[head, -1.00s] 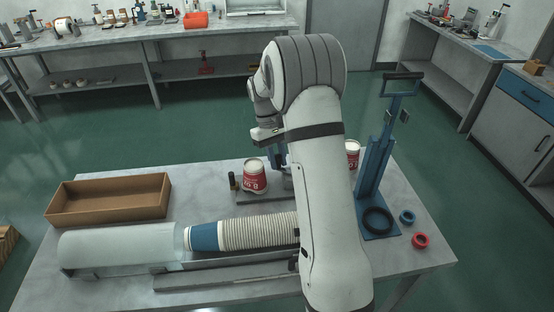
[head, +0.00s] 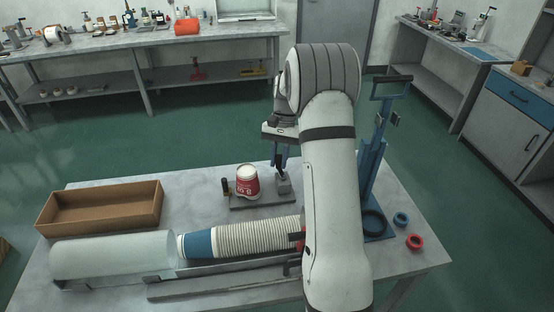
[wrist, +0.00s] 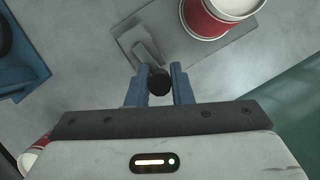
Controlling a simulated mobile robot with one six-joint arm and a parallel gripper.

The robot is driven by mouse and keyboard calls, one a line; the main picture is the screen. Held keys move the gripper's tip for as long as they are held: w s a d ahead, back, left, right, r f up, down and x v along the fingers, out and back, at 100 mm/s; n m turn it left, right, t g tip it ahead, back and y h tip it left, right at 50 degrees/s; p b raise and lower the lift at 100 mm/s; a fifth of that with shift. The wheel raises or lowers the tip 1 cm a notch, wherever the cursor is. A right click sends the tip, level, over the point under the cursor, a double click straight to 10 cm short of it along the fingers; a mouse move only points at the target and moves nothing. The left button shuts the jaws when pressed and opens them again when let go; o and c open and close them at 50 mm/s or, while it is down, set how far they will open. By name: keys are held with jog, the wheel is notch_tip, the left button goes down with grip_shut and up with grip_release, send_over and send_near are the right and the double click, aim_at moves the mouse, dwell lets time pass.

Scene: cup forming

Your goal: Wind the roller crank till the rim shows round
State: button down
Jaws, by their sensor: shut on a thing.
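A red and white cup (head: 247,184) stands upright on the roller's flat grey base (head: 262,203). Its pale top shows, but the rim's shape is too small to judge. The cup also shows at the top right of the wrist view (wrist: 215,18). A grey block (head: 284,187) stands on the base to the cup's right. In the wrist view, my gripper (wrist: 160,82) has its two blue fingers on either side of the crank's dark round knob (wrist: 159,81) and is shut on it. My arm partly covers this area in the head view.
A row of nested cups (head: 255,238) lies at the front beside a clear cylinder (head: 110,257). A brown open box (head: 100,207) is at left. A blue stand (head: 370,175) rises at right, near blue and red rings (head: 414,242). A cup edge shows at the wrist view's lower left (wrist: 35,158).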

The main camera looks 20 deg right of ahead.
jog(key=shift+d+m, duration=0.25)
jog(key=shift+m, duration=0.35)
jog(key=c, duration=1.3)
grip_release()
jog(key=b+v, duration=0.1)
jog(key=v, duration=0.6)
jog(key=shift+d+r, duration=0.2)
jog(key=shift+r, duration=0.15)
